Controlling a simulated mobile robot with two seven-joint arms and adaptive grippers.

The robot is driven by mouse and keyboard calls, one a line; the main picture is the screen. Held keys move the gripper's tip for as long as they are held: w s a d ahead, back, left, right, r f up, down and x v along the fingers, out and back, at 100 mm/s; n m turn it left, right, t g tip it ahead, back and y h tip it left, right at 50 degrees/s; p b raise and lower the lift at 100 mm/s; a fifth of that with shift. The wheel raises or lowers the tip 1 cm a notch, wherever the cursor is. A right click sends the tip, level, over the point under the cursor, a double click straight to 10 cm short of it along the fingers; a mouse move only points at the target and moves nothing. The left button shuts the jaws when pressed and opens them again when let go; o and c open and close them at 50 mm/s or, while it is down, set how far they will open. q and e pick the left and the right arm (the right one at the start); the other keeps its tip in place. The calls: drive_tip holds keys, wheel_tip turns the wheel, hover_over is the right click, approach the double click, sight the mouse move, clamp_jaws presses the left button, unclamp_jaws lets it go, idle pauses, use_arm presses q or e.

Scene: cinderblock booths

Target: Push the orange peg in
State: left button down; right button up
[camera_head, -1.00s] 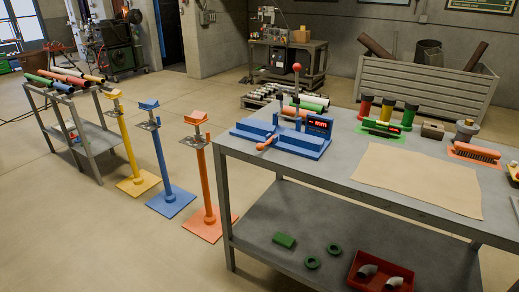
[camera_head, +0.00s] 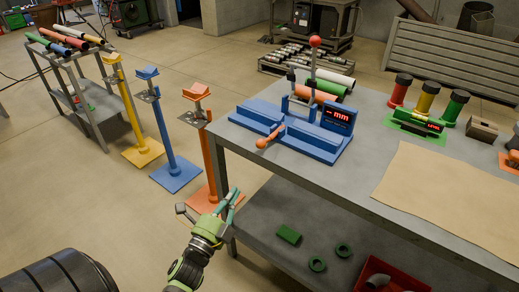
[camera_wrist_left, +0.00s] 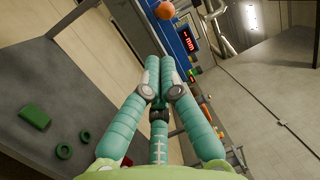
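A blue clamp-like device (camera_head: 290,132) with a red "mm" display stands on the near left corner of the grey table. An orange peg-like handle (camera_head: 270,138) sticks out from its front left; I cannot tell how far it goes in. Its round orange end also shows at the top of the left wrist view (camera_wrist_left: 166,9). My left gripper (camera_head: 235,196), with teal fingers, is below and left of the handle, beside the table's left leg and apart from the handle. In the left wrist view its fingertips (camera_wrist_left: 160,62) are together and hold nothing visible. My right gripper is not in view.
Orange (camera_head: 207,150), blue (camera_head: 170,150) and yellow (camera_head: 130,115) stands are left of the table (camera_head: 360,190). A brown sheet (camera_head: 450,200) covers part of its top. The lower shelf holds green parts and a red tray (camera_head: 400,282).

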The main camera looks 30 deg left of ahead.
use_arm(q)
drive_tip(key=p, duration=0.3)
approach(262, 151)
drive_tip(key=w+r, duration=0.4)
drive_tip(key=shift+w+a, duration=0.25)
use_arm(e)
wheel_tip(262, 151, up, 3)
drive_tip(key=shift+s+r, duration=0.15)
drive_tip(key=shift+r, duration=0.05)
use_arm(q)
drive_tip(key=w+b, duration=0.2)
drive_tip(key=w, duration=0.1)
drive_tip(key=shift+w+d+f, duration=0.1)
drive_tip(key=shift+w+d, duration=0.05)
drive_tip(key=shift+w, duration=0.3)
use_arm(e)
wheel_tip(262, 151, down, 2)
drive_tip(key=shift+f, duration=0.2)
